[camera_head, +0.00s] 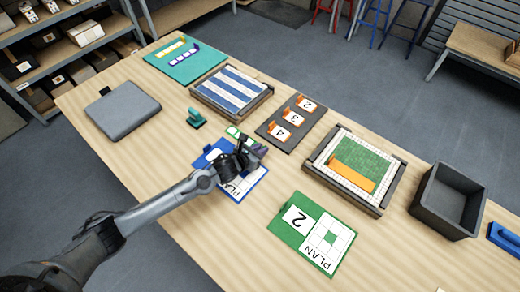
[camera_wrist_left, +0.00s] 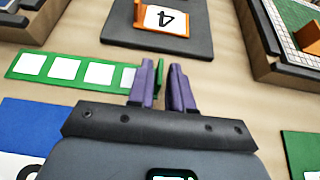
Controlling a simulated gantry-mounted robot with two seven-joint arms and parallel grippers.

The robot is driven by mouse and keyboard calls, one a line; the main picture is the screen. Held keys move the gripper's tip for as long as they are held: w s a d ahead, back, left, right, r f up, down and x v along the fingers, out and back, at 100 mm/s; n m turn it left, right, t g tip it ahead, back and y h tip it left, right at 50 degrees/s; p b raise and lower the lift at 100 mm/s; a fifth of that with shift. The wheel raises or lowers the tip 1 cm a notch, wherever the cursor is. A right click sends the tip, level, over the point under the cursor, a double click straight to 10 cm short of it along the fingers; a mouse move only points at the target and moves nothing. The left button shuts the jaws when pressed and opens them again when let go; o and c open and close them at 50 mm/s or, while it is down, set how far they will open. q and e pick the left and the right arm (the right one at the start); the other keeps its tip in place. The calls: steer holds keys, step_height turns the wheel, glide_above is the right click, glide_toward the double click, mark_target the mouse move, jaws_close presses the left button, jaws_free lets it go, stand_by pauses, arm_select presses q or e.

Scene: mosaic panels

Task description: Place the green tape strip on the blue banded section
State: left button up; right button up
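The green tape strip (camera_wrist_left: 65,70) with white squares lies beside my left gripper, and its right end reaches my fingers in the wrist view. It also shows in the head view (camera_head: 233,131), partly hidden by the gripper. An upright green tab (camera_wrist_left: 159,74) is at that end, close to the left finger. My left gripper (camera_wrist_left: 162,84) has purple fingers with a gap between them; it looks open. It also shows in the head view (camera_head: 259,152). The blue banded section (camera_head: 232,88), blue and white stripes in a dark frame, lies beyond the strip. My right gripper is not in view.
A dark board (camera_head: 273,133) with orange numbered pieces lies right of my gripper. A framed green mosaic (camera_head: 366,152) and dark bin (camera_head: 426,209) stand further right. A blue plan card (camera_head: 254,176) lies under my arm, a green plan card (camera_head: 280,227) nearer. A grey case (camera_head: 121,111) lies left.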

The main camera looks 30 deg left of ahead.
arm_select(q)
steer(key=shift+o, duration=0.7)
